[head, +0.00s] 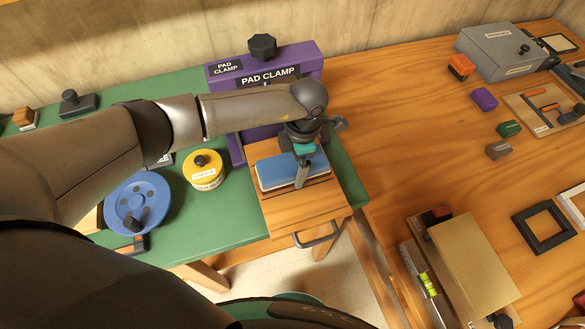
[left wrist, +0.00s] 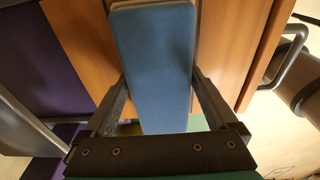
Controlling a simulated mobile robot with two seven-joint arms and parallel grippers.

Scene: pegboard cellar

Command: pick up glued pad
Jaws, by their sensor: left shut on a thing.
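The glued pad (head: 280,170), a blue-topped block with a pale layer below, is at the wooden block (head: 290,212) in front of the purple pad clamp (head: 265,75). My left gripper (head: 301,172) reaches down over the pad from above and is shut on it. In the left wrist view, the pad (left wrist: 155,50) lies between the two fingers of my left gripper (left wrist: 158,78), one finger along each long side. I cannot tell if the pad is lifted off the wood. My right gripper is not in view.
A yellow round tin (head: 205,172) and a blue wheel (head: 138,203) stand on the green bench top left of the pad. A metal handle (head: 318,238) sticks out below the block. The wooden bench (head: 400,130) at right has clear room nearby.

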